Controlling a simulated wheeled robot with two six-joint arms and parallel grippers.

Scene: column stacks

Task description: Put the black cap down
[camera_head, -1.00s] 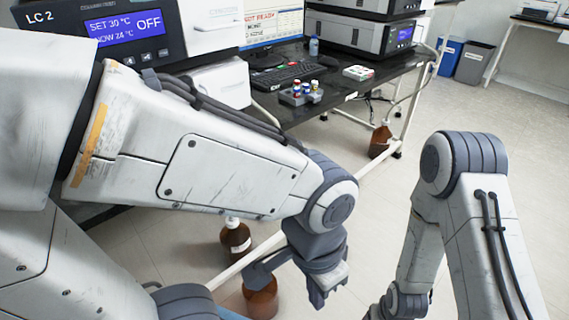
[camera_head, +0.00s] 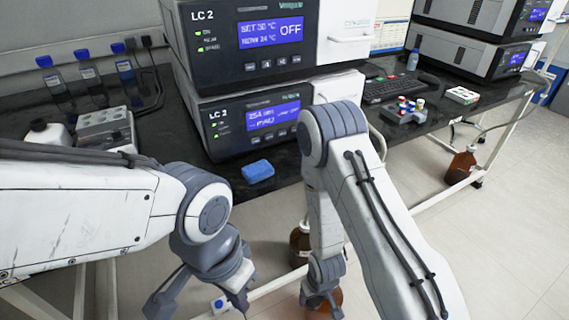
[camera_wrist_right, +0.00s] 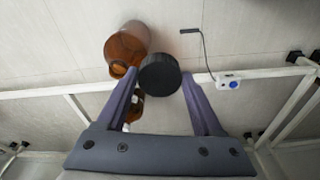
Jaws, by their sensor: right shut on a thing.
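The black cap (camera_wrist_right: 160,74) sits between the fingertips of my right gripper (camera_wrist_right: 160,77) in the right wrist view, and the gripper is shut on it. In the head view my right gripper (camera_head: 322,298) hangs in front of the bench, and I cannot make out the cap there. My left gripper (camera_head: 203,302) is to the left of it, low in the picture, with its fingers spread apart and nothing seen between them.
A blue block (camera_head: 258,171) lies near the front edge of the black bench (camera_head: 295,162), below the LC 2 stack (camera_head: 255,125). Brown bottles (camera_wrist_right: 128,48) stand on the floor below. A bottle rack (camera_head: 405,110) is farther right. Bare bench shows around the blue block.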

